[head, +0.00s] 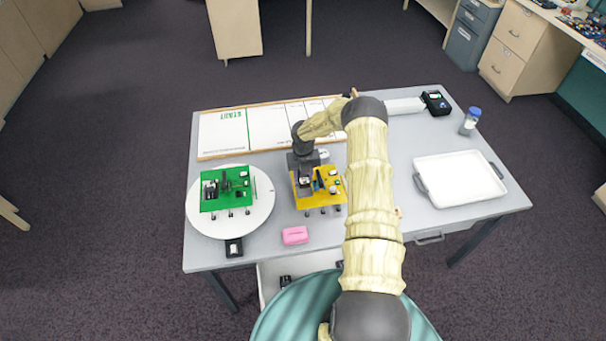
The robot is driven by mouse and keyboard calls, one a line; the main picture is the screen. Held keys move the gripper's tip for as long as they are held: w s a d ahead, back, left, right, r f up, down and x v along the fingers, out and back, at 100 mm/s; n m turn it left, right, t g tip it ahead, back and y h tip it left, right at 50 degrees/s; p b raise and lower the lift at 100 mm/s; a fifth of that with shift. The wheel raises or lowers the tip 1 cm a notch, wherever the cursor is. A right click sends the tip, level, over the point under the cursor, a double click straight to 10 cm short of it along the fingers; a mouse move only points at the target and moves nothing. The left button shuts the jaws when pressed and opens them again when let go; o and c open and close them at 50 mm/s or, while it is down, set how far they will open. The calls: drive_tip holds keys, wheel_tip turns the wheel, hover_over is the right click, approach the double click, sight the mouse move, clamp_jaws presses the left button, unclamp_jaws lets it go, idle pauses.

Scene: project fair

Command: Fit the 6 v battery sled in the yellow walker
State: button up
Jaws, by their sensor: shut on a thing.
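The yellow walker (332,196) stands on the grey table, a flat yellow deck on short dark legs with several small parts on top. My gripper (304,172) points down over the left part of this deck. It is shut on a small dark and pale thing (305,183), which looks like the battery sled. The gripper hides much of it. I cannot tell whether it is seated in the walker or just above it. Its voltage marking is too small to read.
A green walker (240,199) stands on a white round plate (258,216) at left. A white tray (458,180) is at right. Behind lies a white START board (225,132).

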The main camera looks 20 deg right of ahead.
drive_tip(key=shift+w+f+b, duration=0.1)
drive_tip(key=shift+f+b, duration=1.7)
drive_tip(key=shift+f, duration=1.25)
